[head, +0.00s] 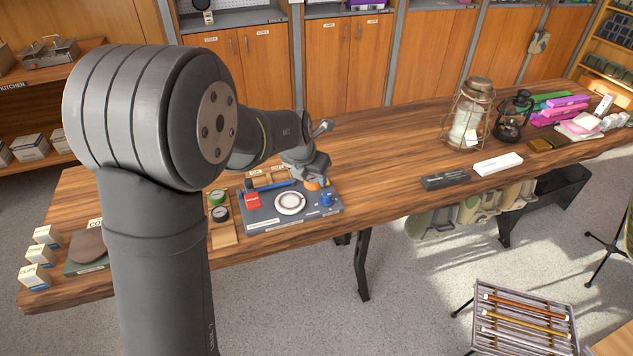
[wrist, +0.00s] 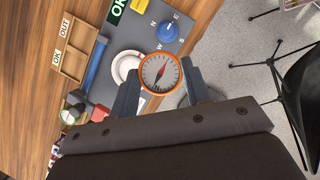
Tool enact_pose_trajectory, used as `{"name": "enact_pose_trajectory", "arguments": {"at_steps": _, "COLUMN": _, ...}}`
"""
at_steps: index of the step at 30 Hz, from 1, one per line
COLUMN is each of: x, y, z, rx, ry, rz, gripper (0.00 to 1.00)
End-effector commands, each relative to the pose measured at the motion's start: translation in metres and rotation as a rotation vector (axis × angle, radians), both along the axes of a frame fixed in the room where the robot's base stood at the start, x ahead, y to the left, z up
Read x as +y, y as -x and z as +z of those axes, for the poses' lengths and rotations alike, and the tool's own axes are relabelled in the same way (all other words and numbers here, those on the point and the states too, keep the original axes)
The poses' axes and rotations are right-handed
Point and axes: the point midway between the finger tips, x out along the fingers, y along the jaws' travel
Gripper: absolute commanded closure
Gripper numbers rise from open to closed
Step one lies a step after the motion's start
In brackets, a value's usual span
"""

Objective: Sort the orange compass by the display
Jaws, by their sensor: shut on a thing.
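My gripper (head: 313,177) is shut on the orange compass (wrist: 160,73), which has an orange rim, a white dial and a red needle tip pointing to the upper right in the wrist view. Only a bit of the compass (head: 313,185) shows below the gripper in the head view. It is over the right back part of the grey display board (head: 262,222), which carries a white ring (head: 290,203), a red block (head: 252,200) and a blue knob (head: 326,200). In the wrist view, letters surround the blue knob (wrist: 169,31). A wooden tray (wrist: 64,71) has compartments marked OK and OUT.
A green-rimmed compass (head: 217,196) and a black one (head: 220,213) lie left of the board. A lantern (head: 468,115) and dark box (head: 445,180) stand farther right. The table middle is clear.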

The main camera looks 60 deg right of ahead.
Motion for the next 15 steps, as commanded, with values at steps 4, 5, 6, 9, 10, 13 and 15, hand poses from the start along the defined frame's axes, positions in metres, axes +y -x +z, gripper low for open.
{"name": "enact_pose_trajectory", "arguments": {"at_steps": 4, "x": -0.02, "y": -0.045, "z": -0.012, "rx": 0.001, "ry": 0.0, "rz": -0.103, "gripper": 0.82}}
{"name": "enact_pose_trajectory", "arguments": {"at_steps": 5, "x": -0.023, "y": -0.054, "z": -0.014, "rx": 0.001, "ry": -0.001, "rz": -0.127, "gripper": 0.82}}
{"name": "enact_pose_trajectory", "arguments": {"at_steps": 6, "x": -0.028, "y": -0.066, "z": -0.017, "rx": 0.001, "ry": 0.0, "rz": -0.161, "gripper": 0.82}}
{"name": "enact_pose_trajectory", "arguments": {"at_steps": 9, "x": -0.038, "y": -0.098, "z": -0.026, "rx": 0.001, "ry": 0.0, "rz": -0.253, "gripper": 0.82}}
{"name": "enact_pose_trajectory", "arguments": {"at_steps": 10, "x": -0.041, "y": -0.109, "z": -0.028, "rx": 0.002, "ry": 0.001, "rz": -0.283, "gripper": 0.82}}
{"name": "enact_pose_trajectory", "arguments": {"at_steps": 13, "x": -0.047, "y": -0.144, "z": -0.039, "rx": 0.001, "ry": 0.002, "rz": -0.388, "gripper": 0.82}}
{"name": "enact_pose_trajectory", "arguments": {"at_steps": 15, "x": -0.05, "y": -0.166, "z": -0.044, "rx": 0.0, "ry": 0.002, "rz": -0.457, "gripper": 0.82}}
